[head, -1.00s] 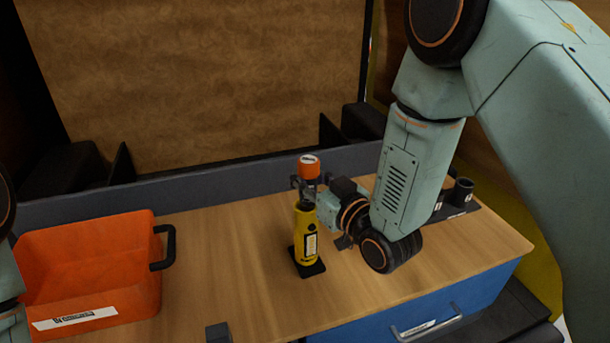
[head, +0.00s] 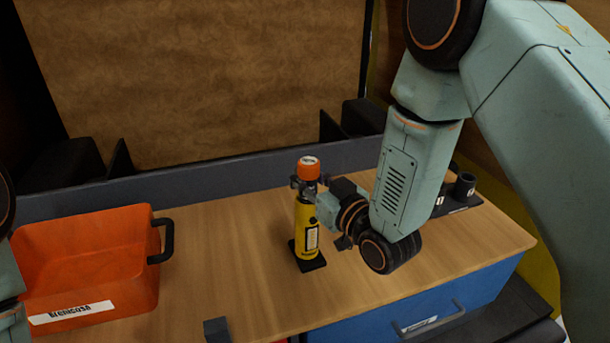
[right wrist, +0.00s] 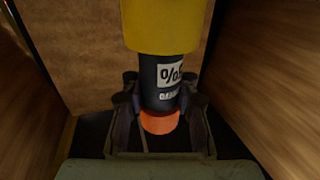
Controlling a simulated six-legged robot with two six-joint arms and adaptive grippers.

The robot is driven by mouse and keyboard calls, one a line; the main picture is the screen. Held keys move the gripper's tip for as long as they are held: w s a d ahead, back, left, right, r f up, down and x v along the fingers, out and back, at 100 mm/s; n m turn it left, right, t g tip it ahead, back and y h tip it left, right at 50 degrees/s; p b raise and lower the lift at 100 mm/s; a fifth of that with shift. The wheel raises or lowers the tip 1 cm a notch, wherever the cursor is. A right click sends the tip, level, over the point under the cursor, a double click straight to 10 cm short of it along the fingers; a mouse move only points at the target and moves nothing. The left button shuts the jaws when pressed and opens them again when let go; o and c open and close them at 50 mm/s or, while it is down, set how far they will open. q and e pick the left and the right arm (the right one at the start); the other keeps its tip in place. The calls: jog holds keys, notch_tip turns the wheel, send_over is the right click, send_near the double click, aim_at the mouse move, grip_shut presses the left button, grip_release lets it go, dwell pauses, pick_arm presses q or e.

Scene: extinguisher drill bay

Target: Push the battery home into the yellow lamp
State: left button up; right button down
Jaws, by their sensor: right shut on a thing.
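The yellow lamp (head: 306,228) stands upright on a small black base (head: 314,265) on the bench. The battery has an orange end (head: 308,168), which shows above the lamp. My right gripper (head: 306,185) is shut on the battery, just above the lamp's top. In the right wrist view, the battery's dark body (right wrist: 165,75) with a white label lies between the yellow lamp (right wrist: 160,25) and the orange end (right wrist: 159,122). My right gripper's fingers (right wrist: 160,105) are on both sides of it. The battery lines up with the lamp; its lower end is hidden. My left gripper is out of view.
An orange bin (head: 140,255) with a black handle stands at the left. A black holder (head: 462,205) with round cups is behind my right arm. A small dark block (head: 216,330) is at the front edge, and a blue drawer (head: 400,312) is below. Bare wood surrounds the lamp.

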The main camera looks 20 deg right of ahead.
jog(key=shift+s+f+b, duration=0.1)
jog(key=shift+f+b, duration=1.25)
jog(key=shift+f, duration=0.45)
dwell(0.6)
jog(key=shift+r, duration=0.35)
dwell(0.7)
jog(key=shift+f, duration=0.35)
jog(key=c, duration=0.9)
grip_release()
jog(key=shift+c, duration=0.2)
